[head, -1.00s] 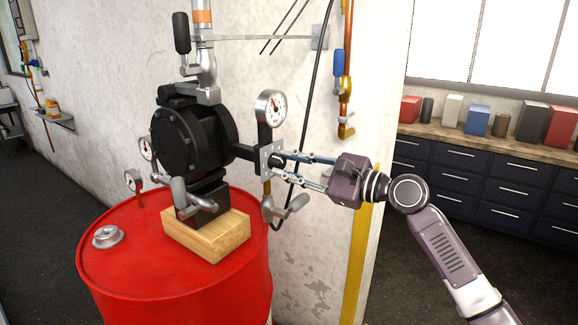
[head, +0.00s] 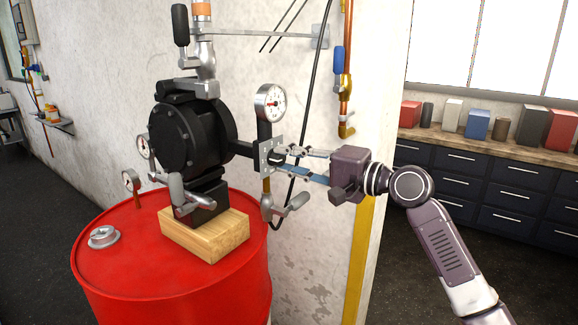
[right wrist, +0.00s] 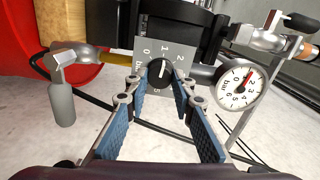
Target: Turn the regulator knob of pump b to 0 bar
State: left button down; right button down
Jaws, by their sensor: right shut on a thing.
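The regulator knob (right wrist: 160,73) is black and round, with a white pointer line, on a grey scale plate (right wrist: 145,82) marked with numbers. In the right wrist view the line points up, near the 1 on the scale. My right gripper (head: 281,160) is shut on the knob, its blue-padded fingers on either side, as the right wrist view (right wrist: 161,82) also shows. The plate (head: 267,158) is beside the black pump (head: 185,135). A pressure gauge (head: 271,103) with a red needle stands above it; its dial also shows in the right wrist view (right wrist: 239,86). My left gripper is not in view.
The pump stands on a wooden block (head: 205,238) on a red drum (head: 175,285). A lever valve (head: 290,205) hangs just below the plate. A black hose and a copper pipe (head: 346,100) run along the wall behind. Drawers (head: 480,185) stand at right.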

jog(key=n+b, duration=0.2)
jog(key=n, duration=0.3)
jog(key=shift+s+f+n, duration=0.1)
jog(key=shift+f+n, duration=0.05)
jog(key=shift+n, duration=0.15)
jog(key=shift+a+n+b, duration=0.1)
jog(key=shift+n+b, duration=1.1)
jog(key=shift+n, duration=0.9)
jog(key=c, duration=1.6)
grip_release()
jog(key=shift+r, duration=0.2)
